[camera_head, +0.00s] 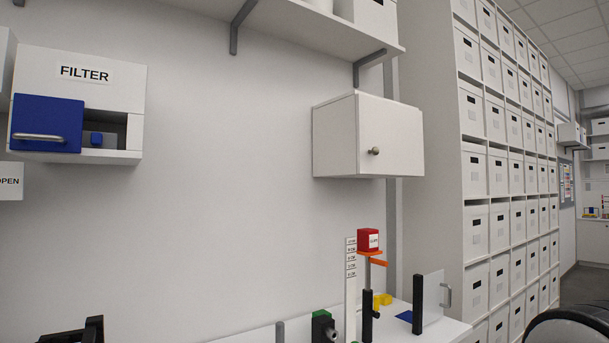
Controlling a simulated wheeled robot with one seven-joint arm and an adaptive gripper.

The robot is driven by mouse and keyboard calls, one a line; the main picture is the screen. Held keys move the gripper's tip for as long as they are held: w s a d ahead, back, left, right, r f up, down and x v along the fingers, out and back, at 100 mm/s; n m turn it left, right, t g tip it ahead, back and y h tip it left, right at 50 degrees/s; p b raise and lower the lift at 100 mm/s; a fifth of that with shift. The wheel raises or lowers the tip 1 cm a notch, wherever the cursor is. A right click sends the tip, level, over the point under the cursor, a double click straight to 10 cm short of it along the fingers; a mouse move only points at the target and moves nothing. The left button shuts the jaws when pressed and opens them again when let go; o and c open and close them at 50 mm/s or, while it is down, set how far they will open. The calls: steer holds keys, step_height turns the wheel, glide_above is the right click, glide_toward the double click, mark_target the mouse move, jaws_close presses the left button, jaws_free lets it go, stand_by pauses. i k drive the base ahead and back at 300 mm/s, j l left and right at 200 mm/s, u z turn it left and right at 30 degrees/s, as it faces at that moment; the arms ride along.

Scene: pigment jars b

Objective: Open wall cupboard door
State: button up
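The white wall cupboard (333,140) hangs on the wall right of centre, below a shelf. Its door (395,125) is the front face and appears shut, flush with the box. A round metal knob (374,151) sits on the door, left of its middle. The inside of the cupboard is hidden. I cannot make out my gripper in this view, and nothing touches the knob or the door.
A white FILTER unit (125,90) with a blue panel (47,123) hangs at left. A shelf (300,38) runs above. Below the cupboard, a bench (445,331) carries a stand with a red block (368,240) and a clear panel (433,298). Box shelving (450,150) rises at right.

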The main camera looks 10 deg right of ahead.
mark_target(390, 142)
steer(key=i+l+u, duration=0.45)
steer(key=i+l, duration=0.5)
steer(key=l, duration=0.1)
